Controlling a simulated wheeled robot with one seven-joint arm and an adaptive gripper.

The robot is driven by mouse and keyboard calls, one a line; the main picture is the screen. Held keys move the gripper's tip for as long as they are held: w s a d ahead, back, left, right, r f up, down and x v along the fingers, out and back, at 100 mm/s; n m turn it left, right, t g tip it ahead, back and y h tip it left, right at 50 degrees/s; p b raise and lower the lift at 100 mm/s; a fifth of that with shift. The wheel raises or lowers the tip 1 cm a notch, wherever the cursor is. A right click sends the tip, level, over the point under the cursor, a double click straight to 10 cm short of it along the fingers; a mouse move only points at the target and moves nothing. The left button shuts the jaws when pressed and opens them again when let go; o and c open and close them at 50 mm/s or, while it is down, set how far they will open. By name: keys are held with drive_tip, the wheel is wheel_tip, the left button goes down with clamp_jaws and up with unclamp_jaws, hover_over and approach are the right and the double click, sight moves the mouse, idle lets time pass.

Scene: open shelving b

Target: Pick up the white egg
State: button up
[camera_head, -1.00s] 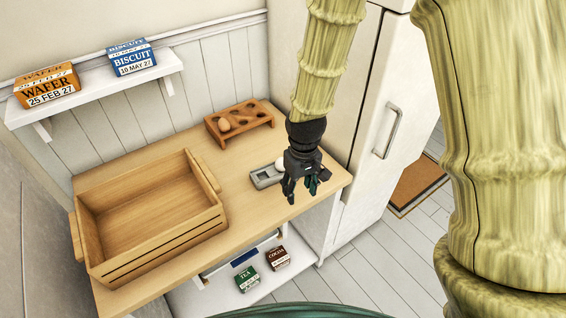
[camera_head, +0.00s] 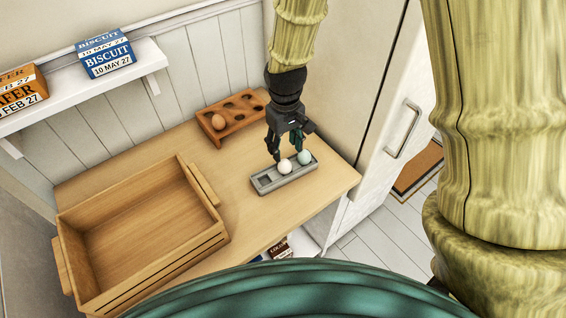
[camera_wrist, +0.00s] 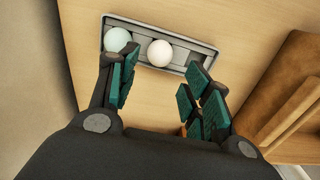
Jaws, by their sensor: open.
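The white egg (camera_head: 285,166) sits in the middle of a small grey tray (camera_head: 262,187) on the wooden counter. In the wrist view the white egg (camera_wrist: 160,53) lies ahead of the fingertips, between their lines. A pale blue-green egg (camera_head: 304,157) sits beside it at the tray's right end; it also shows in the wrist view (camera_wrist: 117,39). My gripper (camera_head: 278,150) is open and empty just behind and above the tray. In the wrist view its teal-padded fingers (camera_wrist: 160,88) are spread wide, apart from the white egg.
A brown holder (camera_head: 237,127) with several holes and a brown egg (camera_head: 218,122) stands at the back. A large open wooden crate (camera_head: 190,262) fills the counter's left. A wall shelf (camera_head: 75,86) carries boxes. A white fridge (camera_head: 383,150) stands right. The counter's front right is clear.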

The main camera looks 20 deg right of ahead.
sight(285, 161)
drive_tip(key=f, duration=0.2)
drive_tip(key=shift+w+d+f, duration=0.1)
drive_tip(key=shift+d+f, duration=0.15)
drive_tip(key=shift+f, duration=0.1)
drive_tip(key=shift+a+f+p, duration=0.15)
drive_tip(key=shift+f+p, duration=0.3)
drive_tip(key=shift+f, duration=0.4)
drive_tip(key=shift+a+f+p, duration=0.1)
drive_tip(key=shift+f+p, duration=0.3)
drive_tip(key=shift+f, duration=1.65)
drive_tip(key=c, duration=0.5)
